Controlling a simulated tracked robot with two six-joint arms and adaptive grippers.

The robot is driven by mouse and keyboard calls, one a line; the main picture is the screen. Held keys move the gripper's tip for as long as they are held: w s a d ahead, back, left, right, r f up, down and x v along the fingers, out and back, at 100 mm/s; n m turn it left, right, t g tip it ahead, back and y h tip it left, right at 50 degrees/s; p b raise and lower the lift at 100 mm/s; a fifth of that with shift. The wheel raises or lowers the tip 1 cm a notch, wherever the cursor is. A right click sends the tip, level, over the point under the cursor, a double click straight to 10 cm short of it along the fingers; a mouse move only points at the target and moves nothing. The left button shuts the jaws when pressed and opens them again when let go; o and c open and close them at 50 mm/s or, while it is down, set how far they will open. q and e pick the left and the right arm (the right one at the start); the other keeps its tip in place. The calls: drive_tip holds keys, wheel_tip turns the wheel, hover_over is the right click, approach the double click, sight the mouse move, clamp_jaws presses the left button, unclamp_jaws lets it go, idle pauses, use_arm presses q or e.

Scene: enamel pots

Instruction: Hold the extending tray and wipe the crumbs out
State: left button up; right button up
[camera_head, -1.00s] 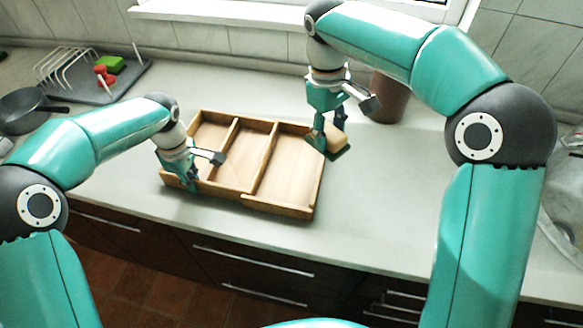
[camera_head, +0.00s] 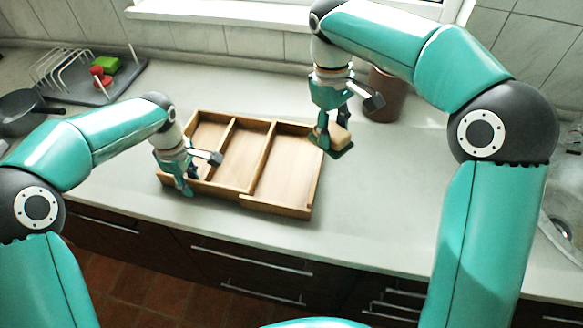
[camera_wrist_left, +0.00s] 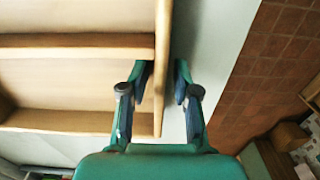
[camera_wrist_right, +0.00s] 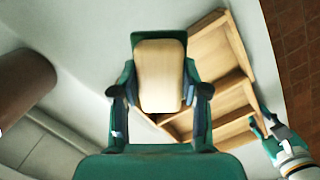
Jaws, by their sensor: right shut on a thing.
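The wooden tray (camera_head: 297,209) lies on the counter with its compartments facing up. I cannot make out crumbs in it. My left gripper (camera_head: 188,181) is at the tray's front left. In the left wrist view, the left gripper's fingers (camera_wrist_left: 164,78) are apart, on either side of the tray's front wall (camera_wrist_left: 163,60), with a gap showing. My right gripper (camera_head: 327,136) is shut on a pale wooden block with a green base (camera_head: 341,139), held at the tray's back right corner. The block (camera_wrist_right: 159,75) also shows in the right wrist view, hiding part of the tray (camera_wrist_right: 222,62).
A brown pot (camera_head: 386,95) stands behind and right of my right gripper. A dish rack (camera_head: 65,70) with green and red items is at the back left, with a dark pan (camera_head: 20,115) nearby. The counter right of the tray is clear.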

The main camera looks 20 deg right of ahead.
idle(0.3)
